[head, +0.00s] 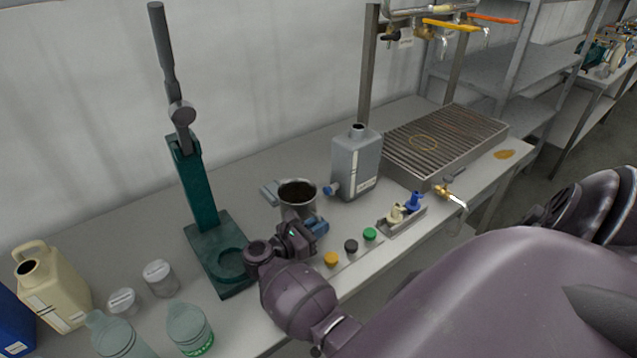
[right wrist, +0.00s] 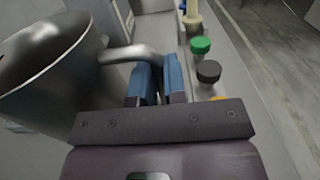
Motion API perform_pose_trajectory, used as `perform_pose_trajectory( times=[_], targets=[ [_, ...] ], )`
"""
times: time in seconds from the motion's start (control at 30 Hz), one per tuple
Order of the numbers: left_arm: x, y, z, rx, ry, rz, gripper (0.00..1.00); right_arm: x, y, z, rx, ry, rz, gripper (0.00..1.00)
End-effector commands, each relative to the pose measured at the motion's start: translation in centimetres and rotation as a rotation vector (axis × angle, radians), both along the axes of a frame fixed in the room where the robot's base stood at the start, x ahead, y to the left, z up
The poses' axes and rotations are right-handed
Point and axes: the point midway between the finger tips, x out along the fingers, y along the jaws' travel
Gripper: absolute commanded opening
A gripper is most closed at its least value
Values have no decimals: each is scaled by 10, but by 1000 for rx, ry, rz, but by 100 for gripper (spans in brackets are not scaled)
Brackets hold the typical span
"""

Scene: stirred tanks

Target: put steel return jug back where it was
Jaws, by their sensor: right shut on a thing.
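The steel return jug (head: 298,190) stands upright on or just above the bench, between the green press stand and the grey canister; I cannot tell whether its base touches. Its open top looks dark inside. It also fills the left of the right wrist view (right wrist: 50,70). My right gripper (head: 312,229) is at the jug's near side. In the right wrist view its blue fingers (right wrist: 158,82) are shut on the jug's handle. The jug's lower part is hidden behind my gripper in the head view. My left gripper is not in view.
A green press stand (head: 200,205) is left of the jug, a grey canister (head: 357,165) right. A slatted drain tray (head: 445,140) is at right. Jars and a cream jug (head: 52,290) stand at left.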

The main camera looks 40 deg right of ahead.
Motion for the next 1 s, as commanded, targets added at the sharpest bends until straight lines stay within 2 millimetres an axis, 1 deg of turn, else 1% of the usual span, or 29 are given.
perform_pose_trajectory(
  times=[0.1, 0.37, 0.57, 0.6, 0.73, 1.0],
  targets=[
    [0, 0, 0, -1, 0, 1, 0, 0, -1, -7, -3, -3, -1, 0],
    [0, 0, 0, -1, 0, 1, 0, 0, 0, -8, -3, -5, -1, 0],
    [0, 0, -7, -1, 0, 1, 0, 0, 0, -13, -2, -5, 0, 0],
    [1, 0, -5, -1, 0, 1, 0, 0, 0, -12, 0, -2, 0, 18],
    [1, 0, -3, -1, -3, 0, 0, 0, 0, -12, 0, -2, 0, 37],
    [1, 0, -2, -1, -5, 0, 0, 0, 0, -11, -1, -2, -1, 37]
  ],
)
